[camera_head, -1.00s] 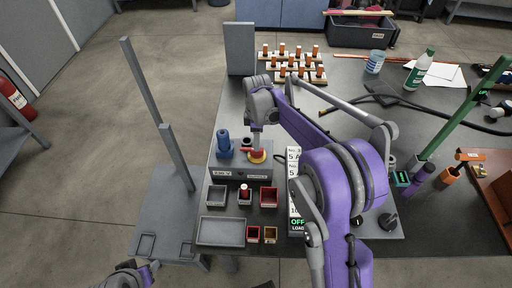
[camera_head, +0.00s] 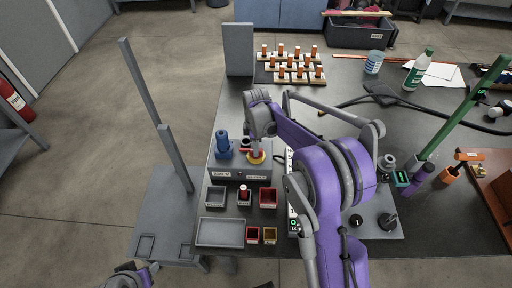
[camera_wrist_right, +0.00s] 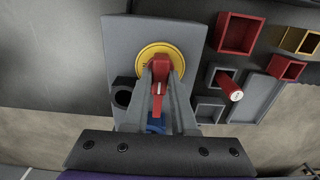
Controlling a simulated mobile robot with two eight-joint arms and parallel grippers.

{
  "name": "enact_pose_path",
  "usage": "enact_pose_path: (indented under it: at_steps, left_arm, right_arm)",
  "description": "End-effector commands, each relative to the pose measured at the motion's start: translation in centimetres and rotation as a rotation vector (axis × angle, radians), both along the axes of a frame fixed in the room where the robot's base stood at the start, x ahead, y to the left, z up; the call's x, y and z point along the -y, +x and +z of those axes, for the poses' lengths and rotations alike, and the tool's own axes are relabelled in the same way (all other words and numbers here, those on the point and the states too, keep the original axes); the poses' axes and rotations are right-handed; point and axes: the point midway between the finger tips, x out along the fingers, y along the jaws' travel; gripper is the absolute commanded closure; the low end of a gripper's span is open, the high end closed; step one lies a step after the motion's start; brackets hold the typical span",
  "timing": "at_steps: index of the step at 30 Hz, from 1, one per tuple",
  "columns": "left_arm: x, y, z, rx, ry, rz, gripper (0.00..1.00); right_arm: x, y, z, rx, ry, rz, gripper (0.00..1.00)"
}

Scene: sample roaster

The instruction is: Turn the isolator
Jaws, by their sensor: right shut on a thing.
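The isolator is a red handle (camera_head: 245,151) on a yellow round plate (camera_head: 257,158), set on top of a grey box (camera_head: 247,174). In the right wrist view the red handle (camera_wrist_right: 158,84) lies between my fingers, and the yellow plate (camera_wrist_right: 150,49) shows around its far end. My right gripper (camera_head: 256,152) points down at the isolator; in the wrist view the gripper (camera_wrist_right: 160,72) is shut on the handle. The fingers hide part of the handle. My left gripper (camera_head: 146,271) is at the bottom left edge, away from the isolator; its jaws are unclear.
A blue fitting (camera_head: 223,145) stands left of the isolator on the box. Small grey and red bins and a grey tray (camera_head: 220,233) lie in front. A tall grey panel (camera_head: 239,49) and a rack of orange-topped pieces (camera_head: 291,65) stand behind.

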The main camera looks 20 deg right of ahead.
Motion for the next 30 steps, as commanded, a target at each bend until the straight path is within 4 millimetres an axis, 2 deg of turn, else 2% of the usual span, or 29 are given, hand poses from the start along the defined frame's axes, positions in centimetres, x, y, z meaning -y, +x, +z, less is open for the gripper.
enact_pose_path:
  at_steps: [14, 20, 30]
  left_arm:
    - [0.0, 0.0, -0.2, -0.001, 0.000, 0.000, 0.50]
    - [0.0, -0.1, -0.5, -0.002, 0.000, 0.000, 0.50]
    - [0.0, -0.2, -1.2, -0.004, 0.000, 0.000, 0.50]
  right_arm:
    - [0.0, 0.0, 0.0, 0.000, 0.000, -0.050, 1.00]
    - [0.0, 0.0, 0.0, 0.000, 0.000, -0.168, 1.00]
    - [0.0, 0.0, 0.0, 0.000, 0.000, -0.480, 1.00]
